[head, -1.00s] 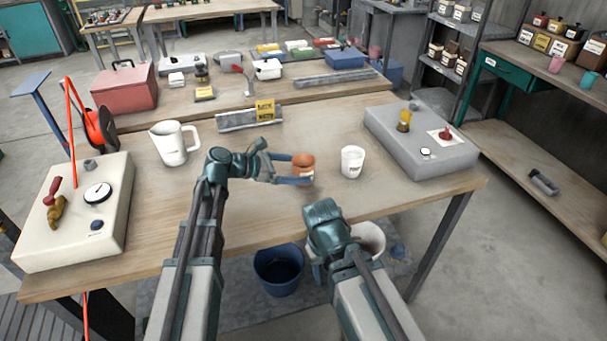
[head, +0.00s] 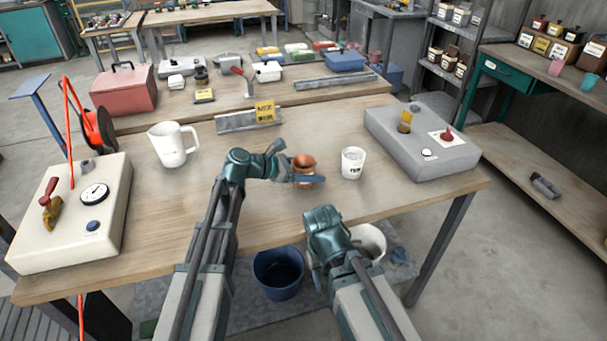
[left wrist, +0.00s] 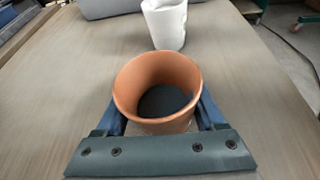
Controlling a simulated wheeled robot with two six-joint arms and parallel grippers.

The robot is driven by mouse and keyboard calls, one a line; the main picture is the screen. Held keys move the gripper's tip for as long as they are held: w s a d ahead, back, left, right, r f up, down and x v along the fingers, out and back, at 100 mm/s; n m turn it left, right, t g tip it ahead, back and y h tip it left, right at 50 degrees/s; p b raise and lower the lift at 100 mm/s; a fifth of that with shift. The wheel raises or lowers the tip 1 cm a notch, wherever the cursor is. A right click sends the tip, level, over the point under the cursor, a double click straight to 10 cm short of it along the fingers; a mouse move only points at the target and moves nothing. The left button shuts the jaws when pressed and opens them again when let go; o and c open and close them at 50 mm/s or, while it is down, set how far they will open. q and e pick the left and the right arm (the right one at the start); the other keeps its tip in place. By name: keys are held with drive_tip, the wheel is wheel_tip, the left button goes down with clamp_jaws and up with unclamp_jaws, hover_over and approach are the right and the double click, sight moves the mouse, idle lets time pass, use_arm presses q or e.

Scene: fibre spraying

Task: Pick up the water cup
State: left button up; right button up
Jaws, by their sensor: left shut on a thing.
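A terracotta cup (head: 304,166) stands near the middle of the front table, with a dark inside bottom in the left wrist view (left wrist: 158,80). My left gripper (head: 300,180) is shut on it, with one blue finger on each side of its wall in the left wrist view. The cup looks upright; I cannot tell whether it is clear of the table. A white cup (head: 352,163) with a label too small to read stands apart to its right. My right gripper (head: 318,268) points down before the table's front edge, and its jaws are not clear.
A white jug (head: 171,147) and a cream box with a gauge (head: 70,235) are on the left. A grey box with knobs (head: 425,140) is on the right. A metal rail (head: 235,120) lies behind. A blue bucket (head: 278,285) is below the table.

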sight(313, 160)
use_arm(q)
drive_tip(key=c, duration=0.5)
drive_tip(key=shift+r, duration=0.25)
wheel_tip(313, 160, up, 4)
drive_tip(key=p, duration=0.4)
drive_tip(key=shift+f, duration=0.2)
drive_tip(key=s, duration=0.5)
drive_tip(key=s+d, duration=0.1)
drive_tip(key=s, duration=0.4)
drive_tip(key=s+r+p, duration=0.1)
drive_tip(key=s, duration=0.5)
drive_tip(key=shift+d, duration=0.35)
